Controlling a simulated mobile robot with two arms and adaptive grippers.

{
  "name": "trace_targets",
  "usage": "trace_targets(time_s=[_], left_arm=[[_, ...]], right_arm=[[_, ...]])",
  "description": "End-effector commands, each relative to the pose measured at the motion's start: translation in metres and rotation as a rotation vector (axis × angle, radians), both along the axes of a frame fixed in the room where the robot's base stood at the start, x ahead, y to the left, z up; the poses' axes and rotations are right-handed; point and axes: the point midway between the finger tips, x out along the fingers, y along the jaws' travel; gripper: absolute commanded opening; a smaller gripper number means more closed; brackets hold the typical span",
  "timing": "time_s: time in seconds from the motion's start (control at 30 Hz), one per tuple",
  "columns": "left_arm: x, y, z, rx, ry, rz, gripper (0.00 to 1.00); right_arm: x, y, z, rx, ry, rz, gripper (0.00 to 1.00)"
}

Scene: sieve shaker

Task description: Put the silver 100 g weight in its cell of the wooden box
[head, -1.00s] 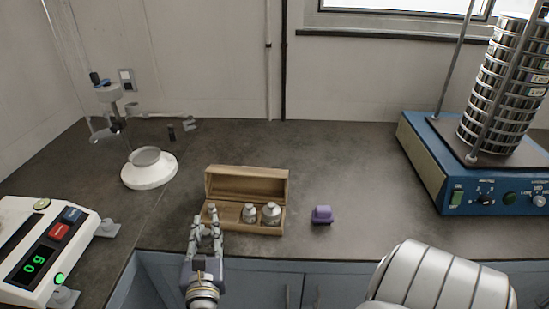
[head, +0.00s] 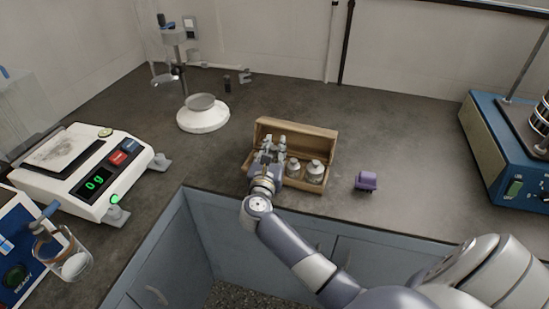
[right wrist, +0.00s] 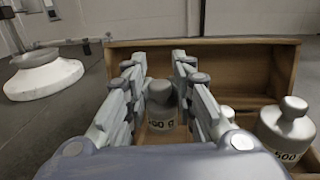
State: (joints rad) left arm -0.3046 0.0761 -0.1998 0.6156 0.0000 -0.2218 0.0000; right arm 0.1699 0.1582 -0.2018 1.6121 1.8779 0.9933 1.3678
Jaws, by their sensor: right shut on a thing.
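The wooden box (head: 297,134) stands open on the bench, lid raised at the back. My right gripper (head: 271,146) reaches over its left end from the front. In the right wrist view its fingers (right wrist: 158,85) are shut on a silver weight (right wrist: 162,108), which sits between them at the left end of the box. Its label is partly hidden and reads like "00 g". I cannot tell whether its base touches the cell floor. Two other silver weights stand to its right, the middle one (head: 293,167) and the right one (head: 315,171), marked 500. My left gripper is not in view.
A purple block (head: 366,180) lies right of the box. A balance reading 0 g (head: 97,182) stands at left, with a glass beaker (head: 70,262) nearer. A white round stand (head: 203,118) is behind left. The blue sieve shaker (head: 492,140) is at right.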

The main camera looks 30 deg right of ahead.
Motion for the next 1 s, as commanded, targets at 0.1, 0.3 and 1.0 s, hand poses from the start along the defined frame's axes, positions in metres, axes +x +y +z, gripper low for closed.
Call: trace_targets(time_s=[0.1,0.3,1.0], left_arm=[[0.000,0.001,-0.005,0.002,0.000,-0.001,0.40],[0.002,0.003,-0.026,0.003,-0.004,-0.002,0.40],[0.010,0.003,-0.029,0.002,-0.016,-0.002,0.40]], right_arm=[[0.001,-0.001,-0.006,-0.001,0.001,0.001,0.00],[0.001,-0.001,-0.032,-0.002,0.001,0.002,0.00],[0.000,0.000,-0.038,0.001,0.001,0.001,0.46]])
